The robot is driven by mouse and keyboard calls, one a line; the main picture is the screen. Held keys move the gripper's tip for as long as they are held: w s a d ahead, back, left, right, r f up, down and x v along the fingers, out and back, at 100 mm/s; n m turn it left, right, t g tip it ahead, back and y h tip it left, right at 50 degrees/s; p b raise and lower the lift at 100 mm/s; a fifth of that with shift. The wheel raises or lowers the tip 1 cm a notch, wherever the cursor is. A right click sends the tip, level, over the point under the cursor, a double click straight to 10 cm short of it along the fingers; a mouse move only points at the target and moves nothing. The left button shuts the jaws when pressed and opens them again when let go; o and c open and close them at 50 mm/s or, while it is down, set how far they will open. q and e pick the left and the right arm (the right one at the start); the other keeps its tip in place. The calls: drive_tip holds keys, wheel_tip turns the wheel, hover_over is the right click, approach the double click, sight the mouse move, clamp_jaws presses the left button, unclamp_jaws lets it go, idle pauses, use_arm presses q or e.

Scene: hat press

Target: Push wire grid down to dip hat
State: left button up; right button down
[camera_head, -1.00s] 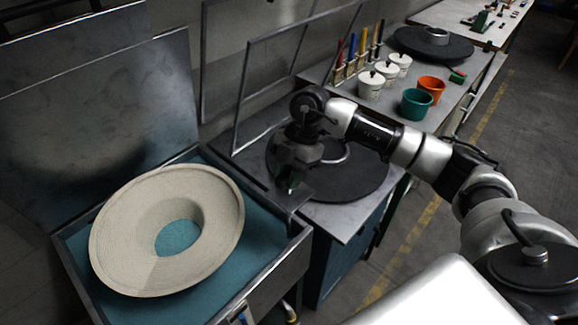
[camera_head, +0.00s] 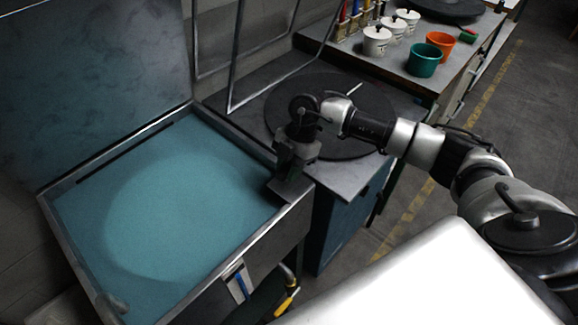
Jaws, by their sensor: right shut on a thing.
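The basin (camera_head: 250,255) is an open metal box filled with teal. A pale oval (camera_head: 165,215) shows in the teal; the hat itself does not stand out clearly, and I cannot tell whether the oval is the hat under the surface. No wires of the grid can be made out. My right gripper (camera_head: 287,176) is low at the basin's right corner, shut on a dark flat piece (camera_head: 288,190) that looks like part of the wire grid. The gripper hides most of what it holds. My left gripper is not in view.
A raised lid (camera_head: 100,80) stands behind the basin. Right of it is a bench with a round black plate (camera_head: 375,115) and an upright metal frame. White pots, a green cup (camera_head: 424,60) and an orange cup (camera_head: 440,42) stand farther back. A yellow-handled tool (camera_head: 288,292) hangs at the front.

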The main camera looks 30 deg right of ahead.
drive_tip(key=shift+s+f, duration=0.15)
drive_tip(key=shift+f, duration=0.2)
drive_tip(key=c, duration=1.2)
unclamp_jaws()
drive_tip(key=shift+o, duration=1.4)
drive_tip(key=shift+r, duration=0.1)
drive_tip(key=b+v, duration=0.1)
drive_tip(key=v, duration=0.9)
drive_tip(key=shift+w+r, duration=0.25)
drive_tip(key=shift+r, duration=0.1)
